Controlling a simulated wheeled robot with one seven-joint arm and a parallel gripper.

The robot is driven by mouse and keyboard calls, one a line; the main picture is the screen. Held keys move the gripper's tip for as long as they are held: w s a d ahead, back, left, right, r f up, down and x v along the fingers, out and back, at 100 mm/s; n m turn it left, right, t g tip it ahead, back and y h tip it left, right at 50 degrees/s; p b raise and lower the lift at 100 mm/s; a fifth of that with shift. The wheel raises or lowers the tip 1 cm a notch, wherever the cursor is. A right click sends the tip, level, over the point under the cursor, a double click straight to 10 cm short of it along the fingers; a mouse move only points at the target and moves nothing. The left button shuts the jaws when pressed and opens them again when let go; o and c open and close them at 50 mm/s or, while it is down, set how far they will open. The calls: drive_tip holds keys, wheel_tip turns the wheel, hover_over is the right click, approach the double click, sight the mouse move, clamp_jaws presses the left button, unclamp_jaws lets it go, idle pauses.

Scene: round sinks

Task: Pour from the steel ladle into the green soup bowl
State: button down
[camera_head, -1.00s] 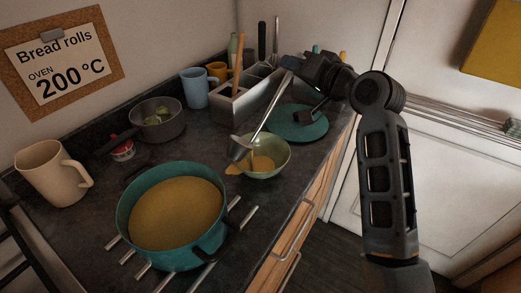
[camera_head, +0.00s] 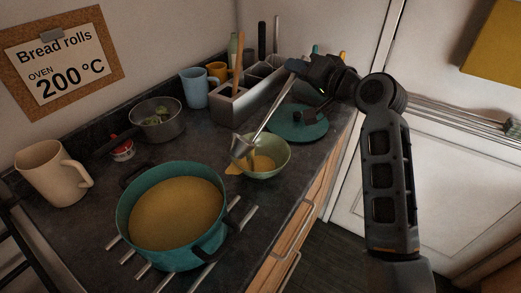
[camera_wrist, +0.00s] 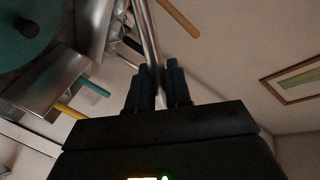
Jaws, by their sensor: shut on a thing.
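My gripper (camera_head: 303,72) is shut on the handle of the steel ladle (camera_head: 268,121); the wrist view shows the ladle's handle (camera_wrist: 149,45) between the two fingers (camera_wrist: 158,88). The ladle's cup hangs tilted over the left rim of the green soup bowl (camera_head: 276,167). The bowl stands upright on the dark counter with yellow soup (camera_head: 262,163) in it. A yellow patch of soup lies on the counter by the bowl's left side. How much the ladle's cup holds cannot be seen.
A teal pot (camera_head: 128,225) of yellow soup stands at the front left. A teal lid (camera_head: 316,127) lies behind the bowl, near a grey utensil holder (camera_head: 232,108). A small pan (camera_head: 172,132), a beige jug (camera_head: 47,176) and mugs stand along the back. The counter's edge runs right of the bowl.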

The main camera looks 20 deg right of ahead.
drive_tip(key=shift+m, duration=0.8)
drive_tip(key=shift+w+d+f, duration=0.1)
drive_tip(key=shift+d+f, duration=0.2)
drive_tip(key=shift+f, duration=0.35)
drive_tip(key=shift+w+d+f, duration=0.1)
drive_tip(key=shift+d+f, duration=0.2)
drive_tip(key=shift+f, duration=0.3)
drive_tip(key=shift+w+d+f, duration=0.1)
drive_tip(key=shift+d+f, duration=0.2)
drive_tip(key=shift+f, duration=0.35)
drive_tip(key=shift+w+d+f+m, duration=0.1)
drive_tip(key=shift+d+f+m, duration=0.2)
drive_tip(key=shift+f, duration=0.2)
drive_tip(key=shift+w+d+f+m, duration=0.1)
drive_tip(key=shift+d+f+m, duration=0.2)
drive_tip(key=shift+f, duration=0.2)
